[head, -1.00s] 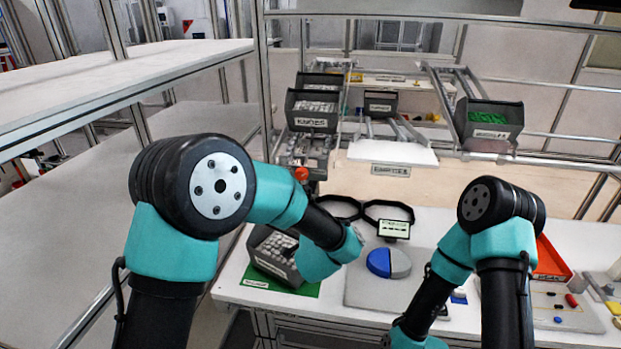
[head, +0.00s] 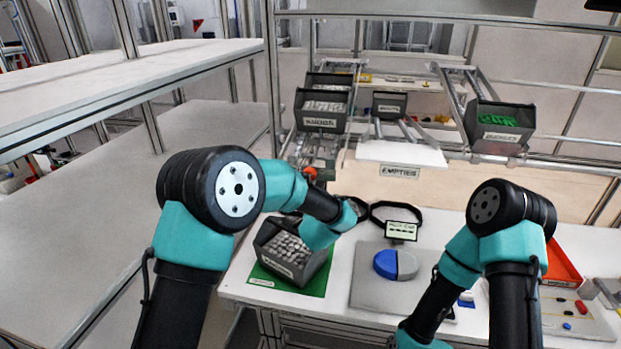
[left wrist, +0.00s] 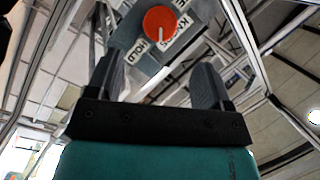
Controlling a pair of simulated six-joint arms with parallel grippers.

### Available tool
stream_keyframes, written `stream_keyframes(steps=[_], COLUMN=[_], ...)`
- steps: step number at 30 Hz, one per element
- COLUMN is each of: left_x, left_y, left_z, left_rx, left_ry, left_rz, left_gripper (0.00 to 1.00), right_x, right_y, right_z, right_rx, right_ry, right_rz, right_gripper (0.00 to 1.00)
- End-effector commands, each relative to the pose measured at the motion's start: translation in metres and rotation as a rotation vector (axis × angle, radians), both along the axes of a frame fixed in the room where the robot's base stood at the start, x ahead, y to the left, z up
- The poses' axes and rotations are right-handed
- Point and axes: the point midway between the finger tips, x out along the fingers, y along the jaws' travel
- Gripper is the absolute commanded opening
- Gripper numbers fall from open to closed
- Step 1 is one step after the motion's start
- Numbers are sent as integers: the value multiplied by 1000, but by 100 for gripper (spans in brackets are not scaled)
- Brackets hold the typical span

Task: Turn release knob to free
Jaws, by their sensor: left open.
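The release knob (left wrist: 160,22) is a round orange-red knob with a white pointer line, on a grey plate ahead of my left gripper in the left wrist view. The line points down the picture, beside a label reading HOLD (left wrist: 142,52); other labels are partly hidden. In the head view the knob (head: 310,173) shows small, below the rack bins. My left gripper (left wrist: 158,78) is open and empty, its fingers spread either side of the knob's direction, apart from it. Its fingers are hidden in the head view. My right gripper is out of view; only its arm shows.
A dark bin (head: 285,258) of grey parts stands on a green mat (head: 262,283), close under my left forearm. A blue-and-grey disc (head: 396,264) lies on a grey board. Rack bins and an EMPTIES shelf (head: 400,153) are behind. An orange tray (head: 562,265) is at right.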

Motion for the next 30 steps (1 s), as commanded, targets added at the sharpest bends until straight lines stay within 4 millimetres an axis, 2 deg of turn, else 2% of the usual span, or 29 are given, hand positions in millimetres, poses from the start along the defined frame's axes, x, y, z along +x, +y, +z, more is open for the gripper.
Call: stream_keyframes(steps=[9, 15, 21, 28, 30], left_x=[51, 72, 80, 80, 80], left_y=[5, 5, 6, 6, 6], left_z=[0, 0, -1, 0, 0], left_rx=[-1, -1, 1, 1, 1], left_ry=[-1, 0, 1, 1, 1], left_rz=[2, 0, -1, -1, -1], left_gripper=[74, 74, 74, 74, 67], right_x=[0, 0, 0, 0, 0], right_y=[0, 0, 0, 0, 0], right_z=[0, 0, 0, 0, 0], right_rx=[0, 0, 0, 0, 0], right_ry=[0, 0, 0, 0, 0], right_rz=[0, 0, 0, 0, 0], right_gripper=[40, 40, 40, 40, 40])
